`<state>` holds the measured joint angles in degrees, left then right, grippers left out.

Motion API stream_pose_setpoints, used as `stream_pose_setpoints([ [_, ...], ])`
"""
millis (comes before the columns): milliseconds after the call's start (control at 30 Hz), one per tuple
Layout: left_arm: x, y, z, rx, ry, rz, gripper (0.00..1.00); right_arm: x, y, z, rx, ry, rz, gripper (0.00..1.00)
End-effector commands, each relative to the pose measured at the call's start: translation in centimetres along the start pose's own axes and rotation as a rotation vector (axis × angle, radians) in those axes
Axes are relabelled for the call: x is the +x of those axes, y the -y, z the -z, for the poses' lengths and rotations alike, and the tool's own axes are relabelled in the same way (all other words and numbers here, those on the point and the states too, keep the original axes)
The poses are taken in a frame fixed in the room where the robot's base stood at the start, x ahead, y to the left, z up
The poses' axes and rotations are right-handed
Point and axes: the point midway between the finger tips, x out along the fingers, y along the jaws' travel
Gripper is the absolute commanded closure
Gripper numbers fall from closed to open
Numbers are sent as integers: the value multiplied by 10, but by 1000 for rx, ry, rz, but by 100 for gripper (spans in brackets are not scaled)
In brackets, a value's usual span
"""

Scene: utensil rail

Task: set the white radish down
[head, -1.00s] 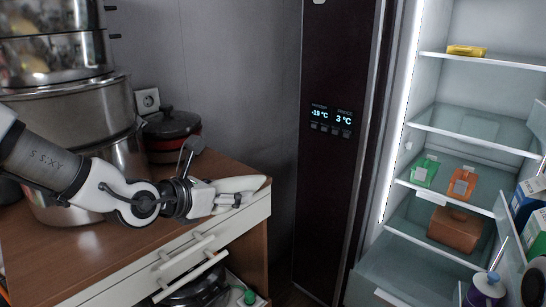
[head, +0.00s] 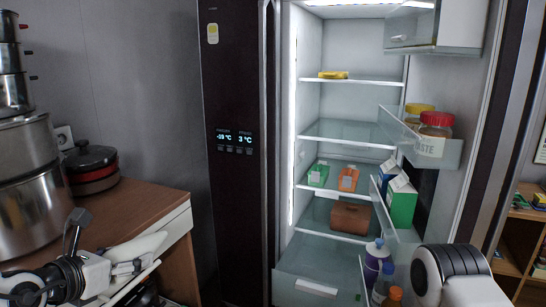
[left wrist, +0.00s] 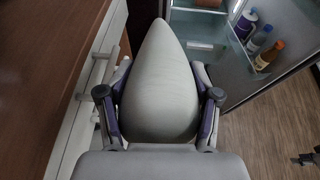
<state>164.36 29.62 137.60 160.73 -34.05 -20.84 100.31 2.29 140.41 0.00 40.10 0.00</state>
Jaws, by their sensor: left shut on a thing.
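The white radish (head: 142,246) is a pale, tapering root at the lower left of the head view, in front of the wooden counter's corner. In the left wrist view the radish (left wrist: 160,75) fills the middle, its pointed end away from the palm. My left gripper (head: 112,262) is shut on it; in the wrist view the fingers (left wrist: 158,105) press on both its sides. The radish is held in the air beside the drawer fronts. Part of my right arm shows at the lower right, but its gripper is out of view.
The wooden counter (head: 125,203) carries steel pots (head: 28,180) and a lidded red-black pot (head: 90,168). The open fridge has a middle glass shelf (head: 345,135) with clear room. Cartons and a brown box (head: 350,217) occupy lower shelves. Door-rack bottles (head: 378,265) stand at right.

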Motion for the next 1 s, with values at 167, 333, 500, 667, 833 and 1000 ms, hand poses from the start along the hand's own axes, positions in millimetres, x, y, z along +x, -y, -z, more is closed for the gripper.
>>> stream_pose_setpoints([
  [167,13,0,38,-5,-6,-1,92,0,0,0,0,-1,0,60],
  [333,25,2,81,-2,-8,10,92,0,0,0,0,0,0,60],
  [500,40,7,140,18,-10,58,92,0,0,0,0,0,0,60],
  [667,51,19,197,60,-7,152,92,0,0,0,0,0,0,60],
  [833,55,40,246,116,-5,285,92,0,0,0,0,0,0,60],
  [1000,54,70,257,197,3,466,92,0,0,0,0,0,0,60],
])
